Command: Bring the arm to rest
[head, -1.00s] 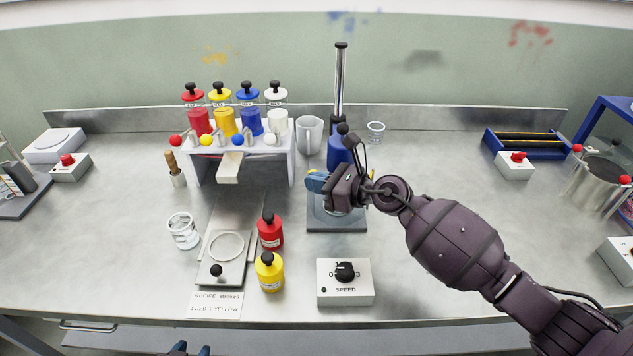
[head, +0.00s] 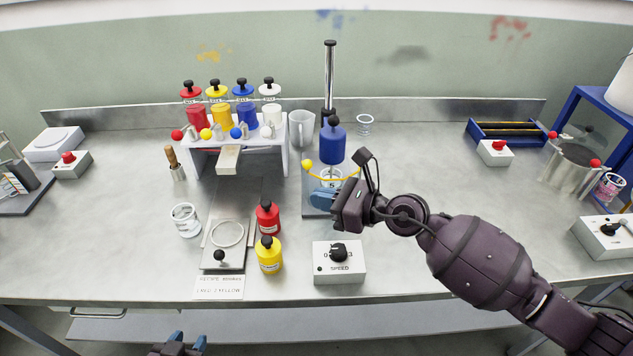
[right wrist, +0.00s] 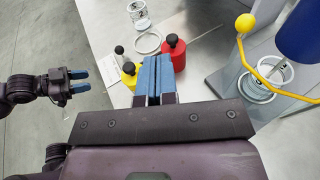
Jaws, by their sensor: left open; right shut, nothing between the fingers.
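My right gripper (head: 320,199) is shut with nothing between its blue fingers. In the head view it hangs in front of the mixer stand, overlapping its grey base. The stand carries a blue container (head: 332,145) and a yellow lever with a ball (head: 308,164). A cup (head: 331,176) stands below, partly hidden by my gripper. In the right wrist view the shut fingers (right wrist: 153,78) are apart from the yellow lever (right wrist: 246,24). My left gripper (head: 180,345) is open and empty, low in front of the table; it also shows in the right wrist view (right wrist: 80,80).
A red bottle (head: 267,218) and a yellow bottle (head: 269,256) stand beside a scale-like plate (head: 225,258). The speed box (head: 339,264) sits near the front edge. A dispenser rack (head: 285,160) stands behind. Bare table lies right of the stand.

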